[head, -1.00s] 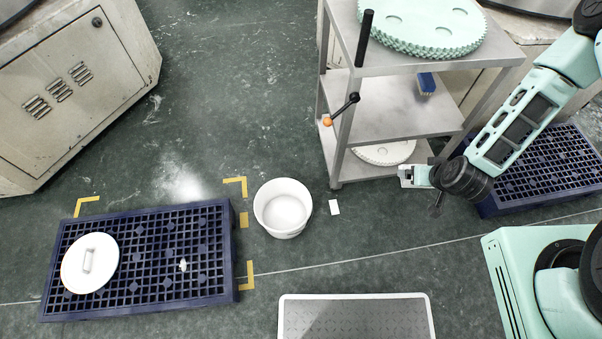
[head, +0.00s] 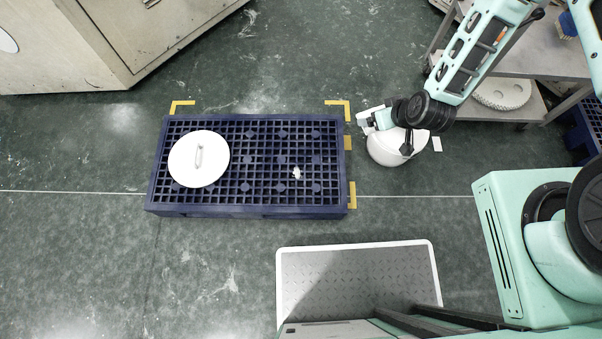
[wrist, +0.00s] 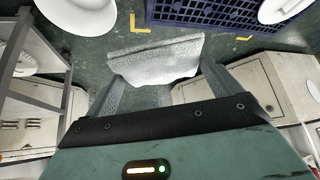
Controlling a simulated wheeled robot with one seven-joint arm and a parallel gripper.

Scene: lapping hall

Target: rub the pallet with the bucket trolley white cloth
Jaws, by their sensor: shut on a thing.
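The pallet (head: 255,208) is a dark blue grid lying on the floor left of centre in the head view. Its edge also shows at the top of the wrist view (wrist: 212,14). My gripper (wrist: 157,75) is shut on a white cloth (wrist: 155,57), which spans the space between the fingers. In the head view my gripper (head: 366,120) is just right of the pallet's right edge, with the cloth apart from the pallet. A small white smear (head: 296,173) is on the pallet's right part.
A white round lid (head: 184,160) with a handle lies on the pallet's left part. A white bucket (head: 390,157) stands right of the pallet, partly hidden by my arm. A grey shelf trolley (head: 520,62) is at right. A white-rimmed plate (head: 300,262) lies in front. Cabinets (head: 120,35) stand behind.

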